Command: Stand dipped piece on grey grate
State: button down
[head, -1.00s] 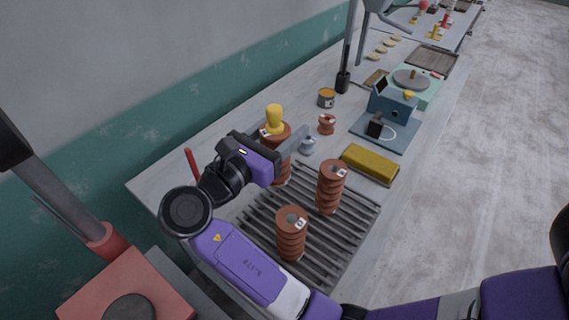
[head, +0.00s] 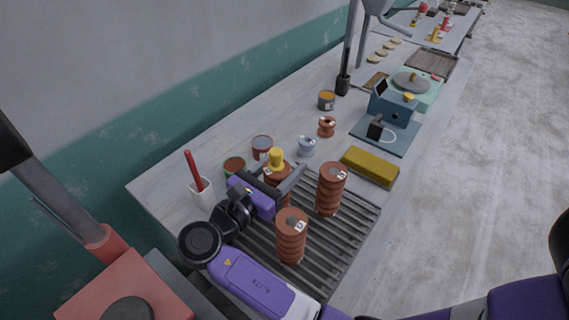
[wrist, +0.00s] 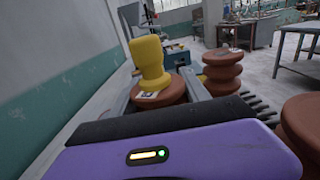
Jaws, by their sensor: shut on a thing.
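My gripper (head: 284,174) is shut on a ribbed terracotta piece (head: 284,198), over the far left part of the grey grate (head: 333,248). A yellow knob-like form (head: 277,157) stands on this piece's top beside a small white label. In the wrist view, the yellow form (wrist: 150,62) and the round terracotta top (wrist: 172,94) are upright between the two fingers. My gripper hides the held piece's lower part, so I cannot tell whether it touches the grate. Two similar ribbed pieces stand upright on the grate, one at the right (head: 330,190) and one nearer (head: 291,238).
Behind the grate are a red-rimmed pot (head: 262,145), a dark red-topped pot (head: 235,166) and a white holder (head: 202,193) with a red stick. A grey pot (head: 307,147) and a yellow block (head: 370,166) lie beyond. The grate's right front is bare.

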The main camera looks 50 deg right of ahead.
jog(key=c, duration=0.5)
grip_release()
jog(key=shift+f, duration=0.1)
jog(key=shift+a, duration=0.25)
jog(key=a+b, duration=0.2)
jog(key=a, duration=0.9)
jog(key=shift+a, duration=0.25)
